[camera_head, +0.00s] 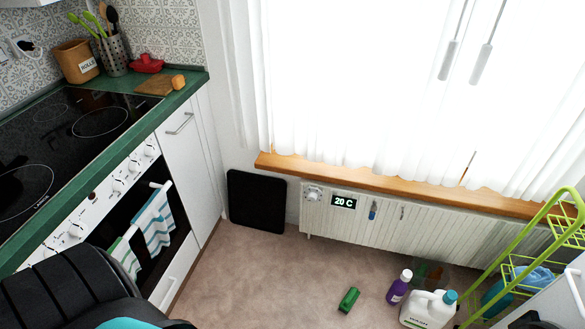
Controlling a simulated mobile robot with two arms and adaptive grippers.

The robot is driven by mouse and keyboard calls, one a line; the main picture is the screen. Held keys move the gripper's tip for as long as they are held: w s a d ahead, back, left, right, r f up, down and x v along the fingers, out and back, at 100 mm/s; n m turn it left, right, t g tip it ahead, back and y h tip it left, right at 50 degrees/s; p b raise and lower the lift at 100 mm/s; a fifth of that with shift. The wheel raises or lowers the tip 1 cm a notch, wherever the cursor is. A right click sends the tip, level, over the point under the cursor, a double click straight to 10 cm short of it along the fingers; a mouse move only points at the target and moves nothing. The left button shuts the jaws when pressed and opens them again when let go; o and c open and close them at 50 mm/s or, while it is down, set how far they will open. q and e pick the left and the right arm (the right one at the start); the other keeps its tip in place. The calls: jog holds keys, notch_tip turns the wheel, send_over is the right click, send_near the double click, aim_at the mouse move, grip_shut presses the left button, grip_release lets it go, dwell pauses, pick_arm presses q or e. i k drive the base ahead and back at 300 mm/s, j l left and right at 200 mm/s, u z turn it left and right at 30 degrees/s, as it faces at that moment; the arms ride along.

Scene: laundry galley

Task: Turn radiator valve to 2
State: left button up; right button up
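The white ribbed radiator (430,229) stands low against the wall under the window sill. A round white valve knob (313,193) sits at its upper left end. Marks on the knob are too small to read, so I cannot tell its setting. A dark display (344,202) just right of the knob reads "20 C". A dark part of my arm fills the lower left corner, far from the knob. Neither gripper's fingers show in this view.
A black panel (256,201) leans on the wall left of the radiator. A green brush (349,299), a purple bottle (399,287) and a white jug (429,309) are on the floor. A green rack (510,260) stands right. The floor before the knob is clear.

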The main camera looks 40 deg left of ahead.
aim_at(312, 196)
jog(key=u, duration=0.95)
